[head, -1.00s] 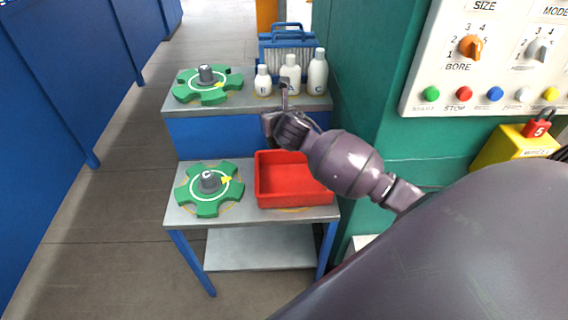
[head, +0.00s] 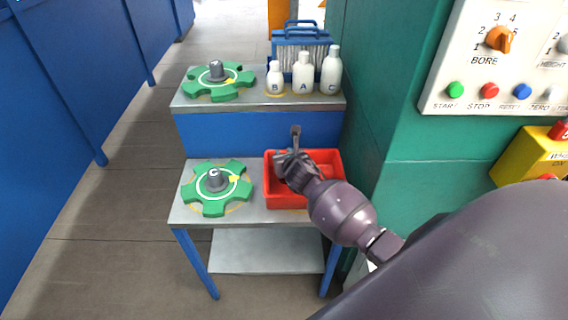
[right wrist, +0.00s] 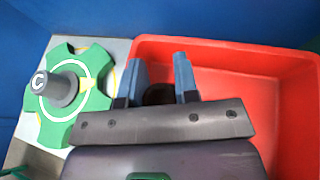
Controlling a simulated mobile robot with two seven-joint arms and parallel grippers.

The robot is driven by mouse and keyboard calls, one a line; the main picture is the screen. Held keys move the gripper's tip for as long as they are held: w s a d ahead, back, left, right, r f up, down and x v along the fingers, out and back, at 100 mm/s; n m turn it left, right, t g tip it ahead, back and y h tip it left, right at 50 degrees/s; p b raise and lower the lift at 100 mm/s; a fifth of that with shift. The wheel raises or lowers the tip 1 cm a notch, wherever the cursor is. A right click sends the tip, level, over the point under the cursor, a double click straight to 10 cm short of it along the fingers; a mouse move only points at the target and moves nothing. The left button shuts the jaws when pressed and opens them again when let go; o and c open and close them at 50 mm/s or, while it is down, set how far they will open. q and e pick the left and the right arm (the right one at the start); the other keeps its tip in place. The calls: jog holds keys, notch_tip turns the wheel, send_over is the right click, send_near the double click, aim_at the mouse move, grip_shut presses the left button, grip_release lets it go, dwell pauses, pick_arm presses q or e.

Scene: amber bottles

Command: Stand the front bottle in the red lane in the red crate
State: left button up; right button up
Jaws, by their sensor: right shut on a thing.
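The red crate (head: 330,192) sits on the lower metal table, and its wall and floor fill the right of the right wrist view (right wrist: 285,110). My right gripper (head: 286,156) is over the crate's left part. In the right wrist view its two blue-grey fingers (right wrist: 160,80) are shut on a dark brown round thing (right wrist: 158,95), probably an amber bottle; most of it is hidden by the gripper. I cannot tell whether it touches the crate floor. No red lane shows. My left gripper is not in view.
A green star wheel (head: 205,198) marked C stands left of the crate. The shelf behind holds another star wheel (head: 205,87), white bottles B (head: 275,82), A (head: 303,77) and C (head: 331,74), and a blue rack (head: 300,40). A green panel (head: 385,150) stands at right.

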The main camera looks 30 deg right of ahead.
notch_tip(320, 180, down, 3)
jog(key=shift+f+b, duration=0.1)
jog(key=shift+b, duration=0.25)
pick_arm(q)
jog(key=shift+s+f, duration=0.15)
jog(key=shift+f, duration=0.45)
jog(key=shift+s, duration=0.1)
pick_arm(e)
jog(key=o, duration=1)
jog(key=shift+c, duration=0.2)
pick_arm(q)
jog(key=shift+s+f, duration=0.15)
